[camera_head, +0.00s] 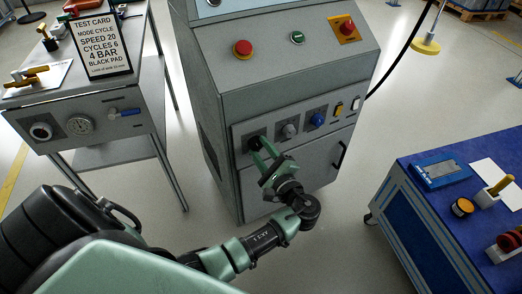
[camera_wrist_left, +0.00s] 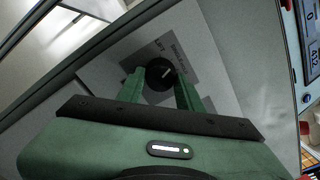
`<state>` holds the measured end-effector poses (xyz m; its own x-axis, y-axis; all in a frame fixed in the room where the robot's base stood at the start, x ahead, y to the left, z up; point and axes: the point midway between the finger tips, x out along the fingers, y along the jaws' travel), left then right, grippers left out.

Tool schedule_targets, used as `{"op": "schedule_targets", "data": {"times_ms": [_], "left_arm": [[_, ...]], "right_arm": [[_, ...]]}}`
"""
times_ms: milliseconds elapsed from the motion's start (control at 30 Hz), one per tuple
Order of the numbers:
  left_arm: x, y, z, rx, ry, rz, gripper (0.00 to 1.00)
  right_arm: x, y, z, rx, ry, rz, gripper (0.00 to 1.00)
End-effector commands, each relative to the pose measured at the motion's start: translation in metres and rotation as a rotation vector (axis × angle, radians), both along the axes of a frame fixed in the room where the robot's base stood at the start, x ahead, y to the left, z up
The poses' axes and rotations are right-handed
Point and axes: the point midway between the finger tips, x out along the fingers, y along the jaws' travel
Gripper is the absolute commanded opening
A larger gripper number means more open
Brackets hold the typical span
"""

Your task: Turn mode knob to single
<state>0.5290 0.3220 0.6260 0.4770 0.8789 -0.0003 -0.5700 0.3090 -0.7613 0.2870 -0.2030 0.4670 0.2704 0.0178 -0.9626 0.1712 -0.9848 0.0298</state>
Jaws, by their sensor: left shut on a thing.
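The black knob (camera_head: 256,142) is the leftmost of three knobs on the grey cabinet's front panel; I take it as the mode knob. In the left wrist view the knob (camera_wrist_left: 160,75) shows a short pale pointer line slanting to the upper right. The gripper also shows in the left wrist view (camera_wrist_left: 160,90). The fingers partly hide the knob's sides. My right gripper is not in view.
A grey knob (camera_head: 289,131) and a blue knob (camera_head: 317,119) sit right of the black one. Above are a red button (camera_head: 243,48), green button (camera_head: 297,37) and red emergency stop (camera_head: 347,28). A test card (camera_head: 100,45) reads "MODE CYCLE". A blue-topped cart (camera_head: 420,205) stands right.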

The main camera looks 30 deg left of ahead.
Motion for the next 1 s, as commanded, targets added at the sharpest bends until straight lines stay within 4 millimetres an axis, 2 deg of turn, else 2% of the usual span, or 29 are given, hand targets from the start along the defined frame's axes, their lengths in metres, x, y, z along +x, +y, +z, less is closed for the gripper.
{"op": "schedule_targets", "data": {"times_ms": [400,433,500,833,1000], "left_arm": [[0.0,0.0,0.0,-0.004,-0.007,-0.001,0.0],[0.0,0.0,0.0,-0.004,-0.007,-0.001,0.39],[0.0,0.0,0.0,-0.004,-0.007,-0.001,0.57],[-0.001,-0.001,0.0,-0.004,-0.006,-0.001,0.57],[-0.009,-0.019,-0.001,-0.006,-0.005,-0.002,0.57]], "right_arm": [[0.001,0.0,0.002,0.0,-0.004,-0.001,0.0],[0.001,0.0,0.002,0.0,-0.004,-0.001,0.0],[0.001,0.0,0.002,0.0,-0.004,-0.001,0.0],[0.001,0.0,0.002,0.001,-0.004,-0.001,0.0],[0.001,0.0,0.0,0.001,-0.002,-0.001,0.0]]}}
